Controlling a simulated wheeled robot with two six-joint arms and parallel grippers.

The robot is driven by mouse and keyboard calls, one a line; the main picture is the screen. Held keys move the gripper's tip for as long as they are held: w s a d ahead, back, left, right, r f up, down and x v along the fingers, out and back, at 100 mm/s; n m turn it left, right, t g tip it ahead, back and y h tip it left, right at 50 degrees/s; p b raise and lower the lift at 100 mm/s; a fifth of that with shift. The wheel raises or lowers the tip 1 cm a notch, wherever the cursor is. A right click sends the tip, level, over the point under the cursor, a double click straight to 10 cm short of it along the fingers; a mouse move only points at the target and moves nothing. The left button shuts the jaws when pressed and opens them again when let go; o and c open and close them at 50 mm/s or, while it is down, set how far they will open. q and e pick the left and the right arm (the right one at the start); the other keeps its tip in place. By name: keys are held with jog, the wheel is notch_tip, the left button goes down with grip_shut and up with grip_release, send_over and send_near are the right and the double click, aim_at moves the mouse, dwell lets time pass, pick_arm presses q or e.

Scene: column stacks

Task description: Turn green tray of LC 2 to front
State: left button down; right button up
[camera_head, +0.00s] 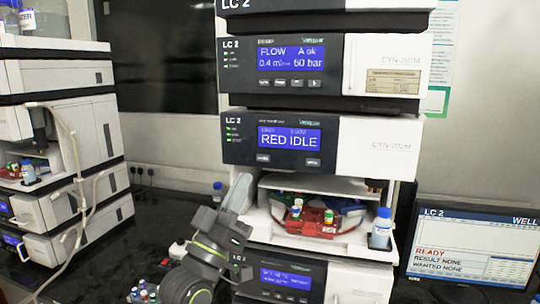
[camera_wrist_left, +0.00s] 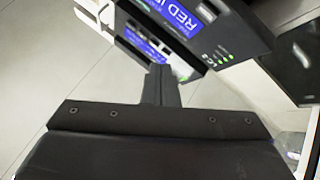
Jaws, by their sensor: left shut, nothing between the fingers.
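The LC 2 stack (camera_head: 273,140) stands in the middle of the head view. Its sampler display (camera_head: 290,139) reads RED IDLE and also shows in the left wrist view (camera_wrist_left: 178,15). In the open bay below, a red tray (camera_head: 308,219) with a few coloured-cap vials faces the front. My left gripper (camera_head: 240,188) is shut and empty at the bay's left front, pointing up below the display module. In the left wrist view its dark fingers (camera_wrist_left: 160,84) point toward the display. My right gripper is not in view.
A blue-capped bottle (camera_head: 381,228) stands at the bay's right. A monitor (camera_head: 471,248) at the right reads LC 2, READY, RESULT NONE, WANTED NONE. Another instrument stack (camera_head: 85,127) with loose cables stands at the left. Several small vials (camera_head: 142,293) sit at the bottom left.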

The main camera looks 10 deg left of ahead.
aim_at(263, 158)
pick_arm(q)
jog(key=shift+s+r, duration=0.2)
jog(key=w+b, duration=0.3)
jog(key=w, duration=0.6)
dwell(0.3)
jog(key=shift+d, duration=0.15)
dwell(0.9)
jog(key=shift+w+f, duration=0.1)
dwell(0.8)
jog(key=shift+w+b, duration=0.3)
jog(key=shift+b, duration=0.05)
